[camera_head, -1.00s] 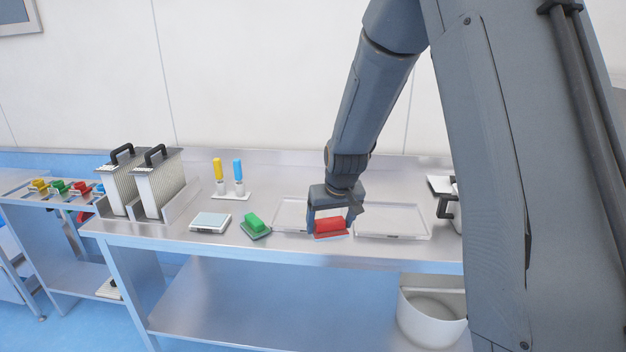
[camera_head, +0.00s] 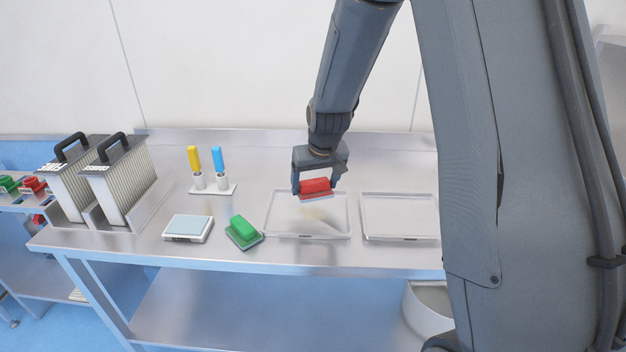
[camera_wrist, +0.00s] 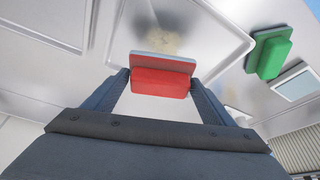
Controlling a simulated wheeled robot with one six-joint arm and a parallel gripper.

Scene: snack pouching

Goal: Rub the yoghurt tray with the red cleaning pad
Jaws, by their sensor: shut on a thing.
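My gripper (camera_head: 317,187) is shut on the red cleaning pad (camera_head: 315,188), held by its red handle with its pale underside down. It also shows between the fingers in the wrist view (camera_wrist: 160,83). The pad hangs over the left shallow metal tray (camera_head: 285,236) and looks a little above it. A pale yellowish smear (camera_head: 318,214) lies on this tray's floor in front of the pad; it also shows in the wrist view (camera_wrist: 160,42). A second tray (camera_head: 400,239) to the right looks clean. No label shows which tray is for yoghurt.
A green pad (camera_head: 243,232) lies just left of the trays, beside a small scale (camera_head: 188,228). Yellow and blue-handled tools (camera_head: 206,170) stand in a holder behind. Two black-handled ribbed containers (camera_head: 100,180) stand at the left. My arm blocks the bench's right end.

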